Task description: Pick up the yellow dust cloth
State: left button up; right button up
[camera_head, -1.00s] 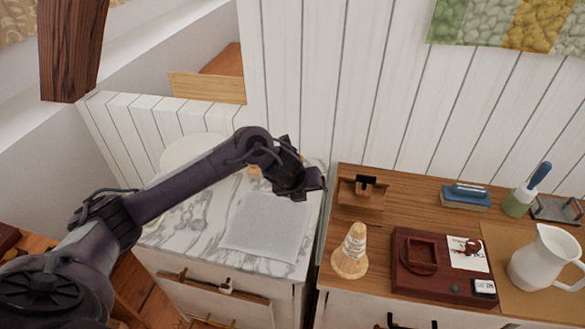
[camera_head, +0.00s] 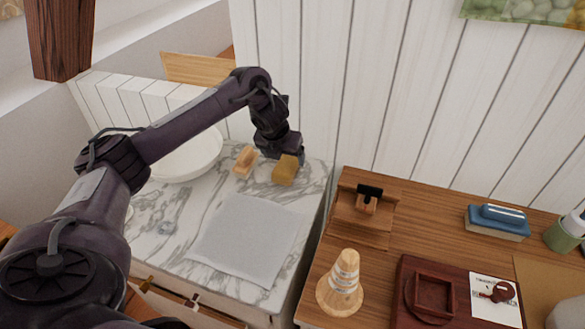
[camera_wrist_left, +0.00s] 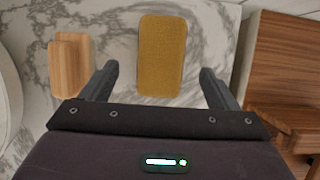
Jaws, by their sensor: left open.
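The yellow dust cloth (camera_head: 286,170) is a small folded mustard-coloured rectangle lying on the marble top. In the left wrist view the cloth (camera_wrist_left: 162,55) lies flat ahead of the gripper and between the lines of its two fingers. My left gripper (camera_head: 292,156) is directly above and behind the cloth in the head view, pointing down. In the left wrist view my left gripper (camera_wrist_left: 158,85) is open, with its fingers apart on either side and nothing held. My right gripper is in neither view.
A wooden block-like item (camera_head: 245,161) lies just left of the cloth, also seen in the left wrist view (camera_wrist_left: 69,65). A white basin (camera_head: 190,158) stands further left. A grey cloth (camera_head: 245,240) lies in front. A wooden desk (camera_head: 385,240) with a wooden holder (camera_head: 365,205) adjoins on the right.

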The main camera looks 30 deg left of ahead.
aim_at(287, 163)
pick_arm(q)
jog(key=x, duration=0.2)
jog(key=shift+w+f+p, duration=0.1)
jog(key=shift+f+p, duration=0.25)
jog(key=shift+f, duration=0.05)
jog(key=x, duration=0.2)
jog(key=shift+w+f, duration=0.2)
jog(key=shift+w, duration=0.05)
jog(key=shift+w+f, duration=0.1)
jog(key=shift+f, duration=0.1)
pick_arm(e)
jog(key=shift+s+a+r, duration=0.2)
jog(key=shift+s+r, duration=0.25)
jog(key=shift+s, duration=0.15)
pick_arm(q)
jog(key=shift+f, duration=0.2)
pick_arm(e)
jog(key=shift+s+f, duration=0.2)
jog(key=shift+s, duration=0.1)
pick_arm(q)
jog(key=c, duration=1.1)
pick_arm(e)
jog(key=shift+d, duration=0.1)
pick_arm(q)
jog(key=shift+r, duration=0.15)
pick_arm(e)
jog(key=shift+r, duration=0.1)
